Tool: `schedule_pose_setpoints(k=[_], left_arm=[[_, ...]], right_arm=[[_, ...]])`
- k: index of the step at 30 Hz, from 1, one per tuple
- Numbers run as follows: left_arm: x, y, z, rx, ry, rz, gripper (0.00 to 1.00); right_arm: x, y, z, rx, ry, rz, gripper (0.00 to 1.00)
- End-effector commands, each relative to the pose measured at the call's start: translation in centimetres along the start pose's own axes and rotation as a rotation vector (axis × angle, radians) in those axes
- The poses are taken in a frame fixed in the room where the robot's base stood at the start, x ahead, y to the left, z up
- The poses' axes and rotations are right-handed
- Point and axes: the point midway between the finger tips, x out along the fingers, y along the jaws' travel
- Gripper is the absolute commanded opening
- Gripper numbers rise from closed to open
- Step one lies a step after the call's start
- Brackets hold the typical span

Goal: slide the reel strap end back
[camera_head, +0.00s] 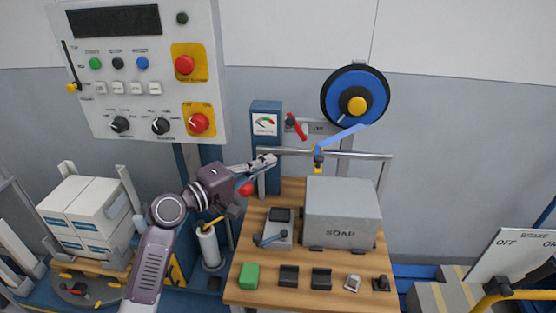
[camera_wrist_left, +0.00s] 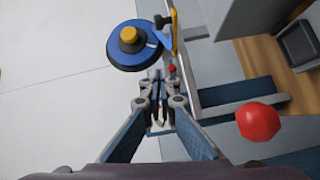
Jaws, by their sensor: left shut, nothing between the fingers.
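The reel (camera_head: 343,92) is a blue disc with a black rim and a yellow hub, on the back wall at upper right; it also shows at the top of the left wrist view (camera_wrist_left: 122,52). A blue strap (camera_head: 345,136) runs from it down-left to a yellow strap end (camera_head: 318,158) at the horizontal metal rail (camera_head: 360,155). The yellow strap end also shows in the left wrist view (camera_wrist_left: 174,38). My left gripper (camera_head: 270,160) is shut and empty, left of the strap end and apart from it in the head view. My right gripper is out of view.
A blue gauge box (camera_head: 266,108) and a red lever (camera_head: 297,127) are close to my left gripper. A red ball (camera_head: 246,189) is just below it. A grey SOAP box (camera_head: 342,212) stands on the wooden table below the rail. A control panel (camera_head: 140,75) hangs at left.

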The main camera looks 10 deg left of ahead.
Motion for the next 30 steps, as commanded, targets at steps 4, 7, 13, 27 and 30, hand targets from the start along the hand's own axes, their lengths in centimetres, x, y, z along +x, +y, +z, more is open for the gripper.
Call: schedule_pose_setpoints(k=[4,7,13,27,30], left_arm=[[2.9,0.5,0.0,-0.004,-0.002,0.002,0.00],[4.9,0.4,0.1,-0.004,-0.003,0.001,0.00],[8.3,0.3,0.1,-0.002,-0.002,0.001,0.00],[9.3,0.1,4.0,0.001,0.000,-0.001,0.00],[9.3,0.0,4.0,0.001,0.000,-0.001,0.00]], right_arm=[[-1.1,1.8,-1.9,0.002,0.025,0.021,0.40],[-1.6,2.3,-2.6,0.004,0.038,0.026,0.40],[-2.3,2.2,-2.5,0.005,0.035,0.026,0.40],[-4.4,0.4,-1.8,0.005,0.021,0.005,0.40],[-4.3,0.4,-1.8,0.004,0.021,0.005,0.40]])
